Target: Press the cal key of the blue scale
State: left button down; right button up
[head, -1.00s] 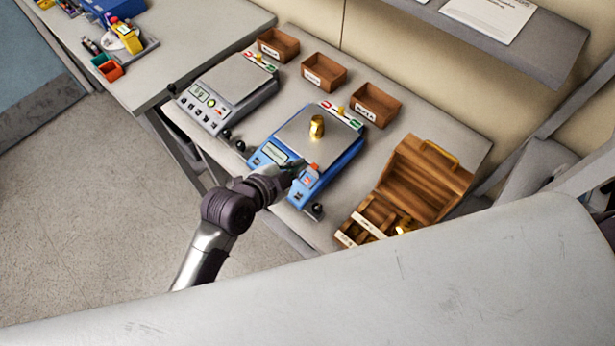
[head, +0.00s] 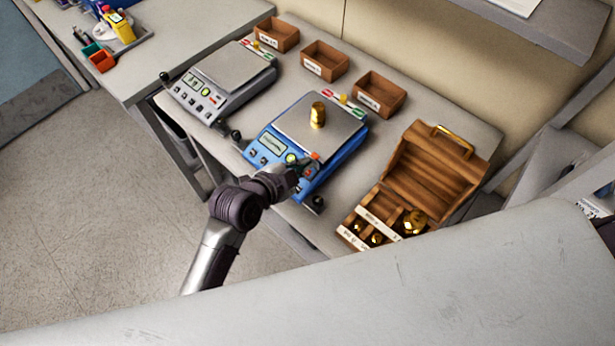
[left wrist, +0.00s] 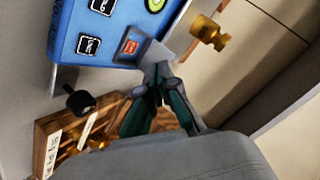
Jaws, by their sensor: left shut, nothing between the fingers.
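The blue scale (head: 349,148) stands on the table with a brass weight (head: 318,114) upright on its pan. Its front panel has a display (head: 272,143), a green round key (head: 291,158) and several dark keys. The left wrist view shows two dark keys with white symbols and a red key (left wrist: 129,47) in a grey frame; its label is too small to read. My left gripper (head: 303,169) is shut and empty at the panel's right end. In the left wrist view its fingertips (left wrist: 157,72) are beside the red key's frame; I cannot tell whether they touch. My right gripper is out of view.
A grey scale (head: 222,70) stands to the left. Several wooden trays (head: 325,62) line the back. An open wooden box (head: 440,165) with brass weights sits close on the right. Black levelling feet (head: 317,203) stick out at the blue scale's front corners.

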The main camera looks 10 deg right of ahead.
aim_at(305, 176)
pick_arm(q)
jog(key=shift+w+d+f+b, duration=0.1)
jog(key=shift+f+b, duration=0.15)
jog(key=shift+f, duration=0.25)
jog(key=shift+w+d+f+b, duration=0.1)
jog(key=shift+f+b, duration=0.1)
jog(key=shift+f, duration=0.25)
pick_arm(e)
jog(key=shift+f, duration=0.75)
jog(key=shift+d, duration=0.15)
pick_arm(q)
jog(key=shift+f, duration=0.1)
jog(key=shift+f, duration=0.3)
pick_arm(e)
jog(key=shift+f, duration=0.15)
pick_arm(q)
jog(key=shift+d+f+b, duration=0.15)
jog(key=shift+f+b, duration=0.2)
jog(key=shift+f, duration=0.05)
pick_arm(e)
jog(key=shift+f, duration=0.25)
pick_arm(q)
jog(key=shift+r+p, duration=0.8)
jog(key=shift+p, duration=0.05)
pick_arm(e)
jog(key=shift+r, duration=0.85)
